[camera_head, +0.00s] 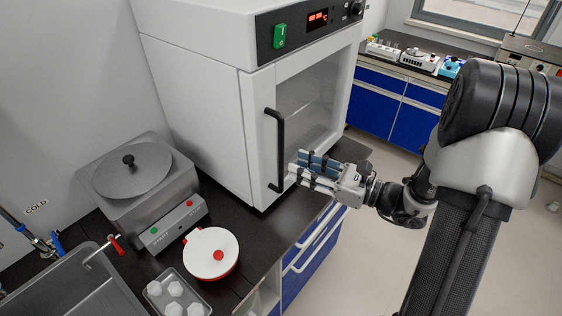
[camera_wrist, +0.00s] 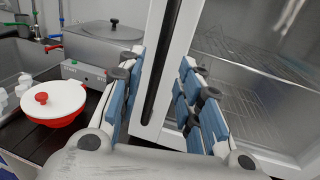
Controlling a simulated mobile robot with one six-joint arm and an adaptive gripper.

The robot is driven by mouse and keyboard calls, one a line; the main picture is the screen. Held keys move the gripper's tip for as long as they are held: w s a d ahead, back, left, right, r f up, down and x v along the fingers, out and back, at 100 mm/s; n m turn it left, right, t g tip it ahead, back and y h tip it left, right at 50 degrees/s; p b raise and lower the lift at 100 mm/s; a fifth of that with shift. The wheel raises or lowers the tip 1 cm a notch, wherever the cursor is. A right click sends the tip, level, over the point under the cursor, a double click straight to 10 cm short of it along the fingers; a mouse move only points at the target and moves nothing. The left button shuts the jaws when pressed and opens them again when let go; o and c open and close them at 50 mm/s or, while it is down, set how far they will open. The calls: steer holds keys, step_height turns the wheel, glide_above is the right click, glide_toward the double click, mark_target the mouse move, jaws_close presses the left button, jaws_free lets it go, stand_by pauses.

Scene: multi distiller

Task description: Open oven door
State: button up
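The oven (camera_head: 208,75) is a large white cabinet on the dark counter, with a glass-windowed door (camera_head: 312,100) that looks shut. A long black vertical handle (camera_head: 275,140) sits on the door's left side. My gripper (camera_head: 297,170) is open, just right of the handle's lower part in the head view. In the wrist view, the blue-padded fingers of my gripper (camera_wrist: 161,62) are spread, and the black handle (camera_wrist: 158,75) shows in the gap between them, nearer the left finger. I cannot tell whether the handle is between the fingertips or still beyond them. Wire racks show behind the glass.
A grey lidded bath (camera_head: 135,175), a red pot with white lid (camera_head: 211,254), a tray of white pieces (camera_head: 160,290) and a sink (camera_head: 75,290) stand left of the oven. Blue cabinets (camera_head: 390,112) stand behind. The floor (camera_head: 345,270) in front is clear.

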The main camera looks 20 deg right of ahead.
steer(key=b+x, duration=0.1)
steer(key=x, duration=0.5)
steer(key=shift+w, duration=0.15)
steer(key=shift+a, duration=0.15)
steer(key=shift+c, duration=0.2)
jaws_close()
